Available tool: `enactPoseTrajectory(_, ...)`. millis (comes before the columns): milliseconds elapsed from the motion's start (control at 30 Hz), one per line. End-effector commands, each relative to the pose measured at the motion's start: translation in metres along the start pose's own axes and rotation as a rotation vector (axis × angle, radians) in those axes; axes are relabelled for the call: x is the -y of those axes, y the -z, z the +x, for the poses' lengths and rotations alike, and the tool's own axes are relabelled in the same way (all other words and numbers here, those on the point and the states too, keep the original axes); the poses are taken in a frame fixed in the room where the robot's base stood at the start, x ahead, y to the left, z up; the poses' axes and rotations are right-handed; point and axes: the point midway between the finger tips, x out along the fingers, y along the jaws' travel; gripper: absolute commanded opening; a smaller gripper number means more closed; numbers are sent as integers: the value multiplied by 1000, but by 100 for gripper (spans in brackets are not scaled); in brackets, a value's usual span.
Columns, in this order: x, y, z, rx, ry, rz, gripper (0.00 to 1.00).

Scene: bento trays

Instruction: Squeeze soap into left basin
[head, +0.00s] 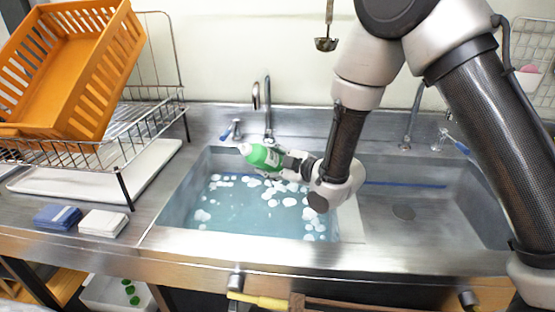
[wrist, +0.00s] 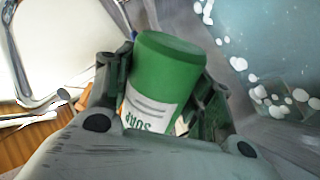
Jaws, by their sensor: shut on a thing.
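A green soap bottle (head: 262,156) with a white label and white cap end is in my gripper (head: 286,161), over the left basin. The left basin (head: 178,215) holds blue-green water with several white foam patches. Whether soap is coming out cannot be seen.
The right basin (head: 430,212) is empty, with a drain. A faucet (head: 267,105) stands behind the left basin. A wire rack (head: 130,125) with an orange crate (head: 75,70) is at left. A blue sponge (head: 57,217) and a white sponge (head: 103,223) lie on the left counter.

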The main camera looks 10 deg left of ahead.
Motion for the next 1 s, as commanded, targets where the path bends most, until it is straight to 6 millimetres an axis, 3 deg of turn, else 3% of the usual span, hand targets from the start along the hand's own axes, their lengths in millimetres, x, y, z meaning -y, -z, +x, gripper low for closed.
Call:
enactPoseTrajectory(567,-5,48,-1,154,-584,361,20)
enactPoseTrajectory(1000,-12,90,-4,316,-1166,724,20)
